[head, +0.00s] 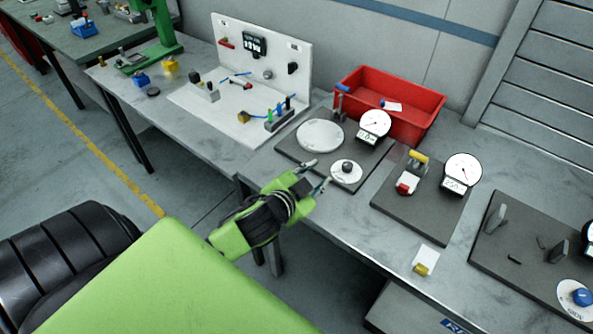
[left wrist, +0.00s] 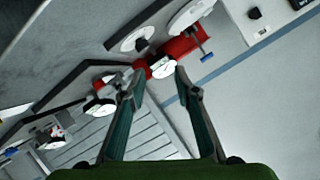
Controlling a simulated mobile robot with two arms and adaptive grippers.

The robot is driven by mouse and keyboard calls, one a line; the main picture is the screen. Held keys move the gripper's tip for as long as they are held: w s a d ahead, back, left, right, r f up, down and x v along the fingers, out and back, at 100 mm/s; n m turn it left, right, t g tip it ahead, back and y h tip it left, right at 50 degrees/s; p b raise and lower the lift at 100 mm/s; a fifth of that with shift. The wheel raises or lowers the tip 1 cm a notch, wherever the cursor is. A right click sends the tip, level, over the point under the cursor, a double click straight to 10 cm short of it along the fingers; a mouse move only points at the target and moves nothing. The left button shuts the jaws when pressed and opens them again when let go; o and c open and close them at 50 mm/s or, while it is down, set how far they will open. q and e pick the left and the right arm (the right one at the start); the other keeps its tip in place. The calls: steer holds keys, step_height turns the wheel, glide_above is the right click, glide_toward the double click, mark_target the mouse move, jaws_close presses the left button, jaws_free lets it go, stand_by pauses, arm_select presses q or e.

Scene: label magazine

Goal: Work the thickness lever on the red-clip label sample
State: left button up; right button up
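A white label sample with a red clip (head: 407,183) sits at the thickness gauge on a dark plate, right of centre in the head view. A yellow lever-like part (head: 418,158) stands just behind it. The gauge's round white dial (head: 462,168) is to their right, with a small readout below. My left gripper (head: 318,174) is open and empty, left of this plate, near the table's front edge and the neighbouring round-disc plate. Its spread fingers also show in the left wrist view (left wrist: 159,78). My right gripper is not in view.
A second dark plate (head: 290,152) holds a white disc, a dial and a dark knob. A red bin (head: 425,112) stands behind. A white label with a yellow clip (head: 424,262) lies near the front edge. Another dark plate (head: 487,262) with a blue knob is at the right.

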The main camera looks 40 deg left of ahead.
arm_select(q)
steer(key=s+d+f+n+g, duration=0.2)
steer(key=s+f+g, duration=0.4)
steer(key=s+f, duration=0.4)
steer(key=s+d, duration=0.1)
steer(key=s, duration=0.2)
steer(key=shift+d+f+n, duration=0.25)
steer(key=shift+f+n, duration=0.05)
steer(key=shift+w, duration=0.1)
